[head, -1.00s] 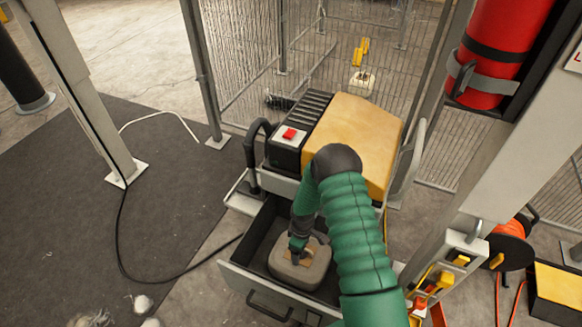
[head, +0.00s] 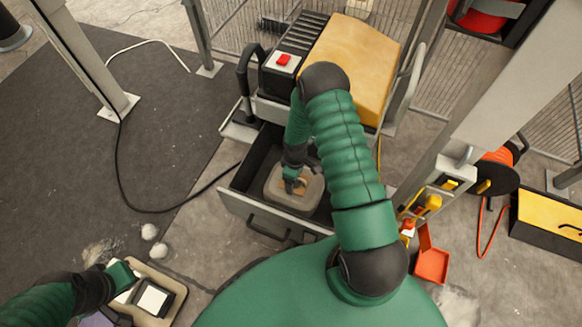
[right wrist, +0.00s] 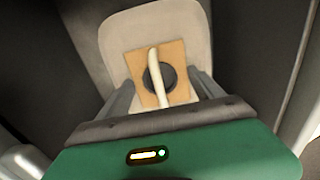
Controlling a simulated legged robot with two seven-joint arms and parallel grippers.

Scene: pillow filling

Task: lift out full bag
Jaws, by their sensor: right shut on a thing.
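The full bag (head: 307,192) is a pale grey-beige block with rounded corners and a tan cardboard collar (head: 300,184) on top. It sits inside the open dark drawer (head: 262,212) of the machine. My right gripper (head: 291,182) reaches down into the drawer and is shut on the bag at its collar. In the right wrist view the collar (right wrist: 172,62), with a dark round hole and a pale strip across it, lies between the fingers (right wrist: 164,92). My left gripper (head: 128,282) is at the lower left, over a beige tray (head: 180,296); its fingers cannot be made out.
The machine has a yellow cover (head: 352,58) and a red button (head: 283,60). White fluffy clumps (head: 149,232) lie on the floor at left. A grey post (head: 500,85) with an orange dustpan (head: 431,266) near its foot stands at right. A black cable (head: 120,185) crosses the dark mat.

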